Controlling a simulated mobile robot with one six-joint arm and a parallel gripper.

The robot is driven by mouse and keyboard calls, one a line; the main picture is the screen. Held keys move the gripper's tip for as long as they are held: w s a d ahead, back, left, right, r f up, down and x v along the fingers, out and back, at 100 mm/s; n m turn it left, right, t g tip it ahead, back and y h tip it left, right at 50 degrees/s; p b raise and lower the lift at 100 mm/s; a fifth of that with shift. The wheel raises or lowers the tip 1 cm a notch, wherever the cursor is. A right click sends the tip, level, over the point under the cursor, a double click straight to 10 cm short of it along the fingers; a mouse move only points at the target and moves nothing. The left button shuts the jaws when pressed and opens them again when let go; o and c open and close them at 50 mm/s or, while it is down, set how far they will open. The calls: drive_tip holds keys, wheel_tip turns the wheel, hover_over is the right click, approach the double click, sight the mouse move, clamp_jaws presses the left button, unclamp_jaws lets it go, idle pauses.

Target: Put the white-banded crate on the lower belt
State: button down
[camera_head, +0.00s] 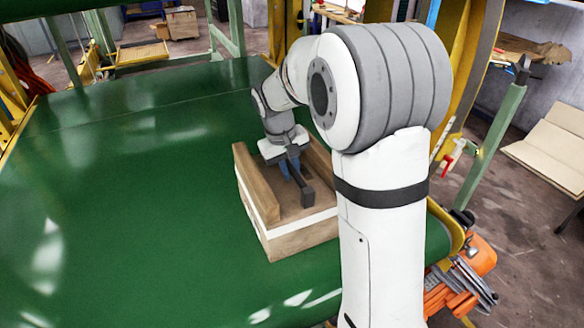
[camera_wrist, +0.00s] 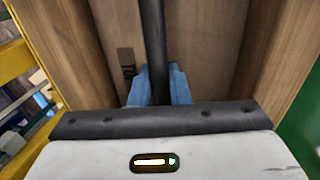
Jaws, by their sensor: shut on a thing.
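The white-banded crate (camera_head: 268,226) is an open wooden box with a white stripe around its sides. It sits on, or just over, the green belt (camera_head: 110,200) near its right edge; I cannot tell if there is a gap beneath it. A dark bar handle (camera_head: 307,191) runs across the crate's open top. My gripper (camera_head: 287,172) reaches down at the crate and is shut on this handle. In the wrist view, the blue fingers of my gripper (camera_wrist: 158,85) flank the dark handle (camera_wrist: 153,40), with the crate's wooden walls (camera_wrist: 65,45) around them. My arm hides the crate's right side.
The belt is clear to the left of the crate. A yellow frame (camera_head: 462,60) and a green post (camera_head: 500,125) stand at the right. Orange items (camera_head: 480,255) lie beside the belt's right edge. A yellow structure (camera_wrist: 30,60) shows left of the crate in the wrist view.

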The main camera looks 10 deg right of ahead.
drive_tip(key=c, duration=1.8)
unclamp_jaws()
drive_tip(key=shift+f, duration=0.15)
drive_tip(key=o, duration=0.4)
drive_tip(key=shift+o, duration=0.2)
wheel_tip(320, 180, up, 8)
drive_tip(key=a+f, duration=0.1)
drive_tip(key=s+d+f+m+t+y, duration=0.1)
drive_tip(key=s, duration=1.1)
drive_tip(key=s+f+m+t+y, duration=0.1)
drive_tip(key=s+f, duration=0.1)
drive_tip(key=s, duration=1)
drive_tip(key=shift+s+d, duration=0.2)
drive_tip(key=shift+d, duration=0.2)
